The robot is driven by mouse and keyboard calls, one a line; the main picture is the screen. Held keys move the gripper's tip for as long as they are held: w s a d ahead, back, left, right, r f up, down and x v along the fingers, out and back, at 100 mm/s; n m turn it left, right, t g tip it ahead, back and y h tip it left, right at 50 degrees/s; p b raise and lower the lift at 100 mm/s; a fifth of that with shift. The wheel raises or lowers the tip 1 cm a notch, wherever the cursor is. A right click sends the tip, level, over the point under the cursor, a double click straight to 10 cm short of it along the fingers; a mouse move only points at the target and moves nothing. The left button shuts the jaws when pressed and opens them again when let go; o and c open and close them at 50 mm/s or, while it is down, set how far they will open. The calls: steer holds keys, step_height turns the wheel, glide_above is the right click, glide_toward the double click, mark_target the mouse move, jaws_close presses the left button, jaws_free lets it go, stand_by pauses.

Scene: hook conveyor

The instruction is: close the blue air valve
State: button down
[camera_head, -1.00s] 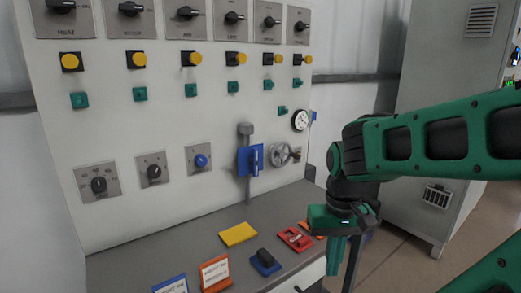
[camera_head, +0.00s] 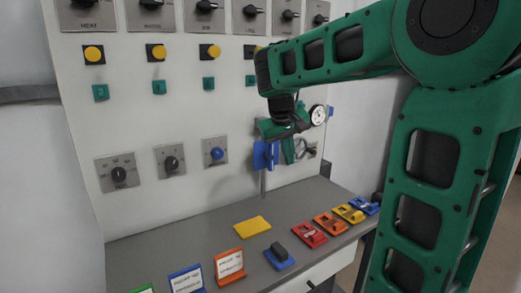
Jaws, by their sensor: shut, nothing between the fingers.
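The blue air valve (camera_head: 260,158) is a blue plate with a blue lever on a grey vertical pipe at the front of the panel. Its lever looks upright along the pipe. My gripper (camera_head: 289,158) points down just right of the blue valve, with its green fingers shut and empty. In the picture it overlaps the valve's upper right side. I cannot tell if it touches the lever. The hand hides the top of the pipe and part of the grey handwheel behind.
A round gauge (camera_head: 318,115) and a blue knob (camera_head: 217,153) are on the panel. The grey ledge (camera_head: 200,235) below holds a yellow plate (camera_head: 252,227), a blue block with a dark knob (camera_head: 279,256), red, orange and yellow blocks, and several upright label tags.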

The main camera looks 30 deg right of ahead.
steer(key=w+a+r+n+t, duration=0.1)
steer(key=w+a+r, duration=0.1)
steer(key=w, duration=0.4)
steer(key=w+a+r+t+h, duration=0.1)
steer(key=w+a+r, duration=0.2)
steer(key=w, duration=0.4)
steer(key=shift+a+n, duration=0.4)
steer(key=shift+a, duration=0.45)
glide_above(271, 157)
steer(key=a, duration=0.3)
step_height(271, 157, down, 8)
steer(key=shift+s, duration=0.2)
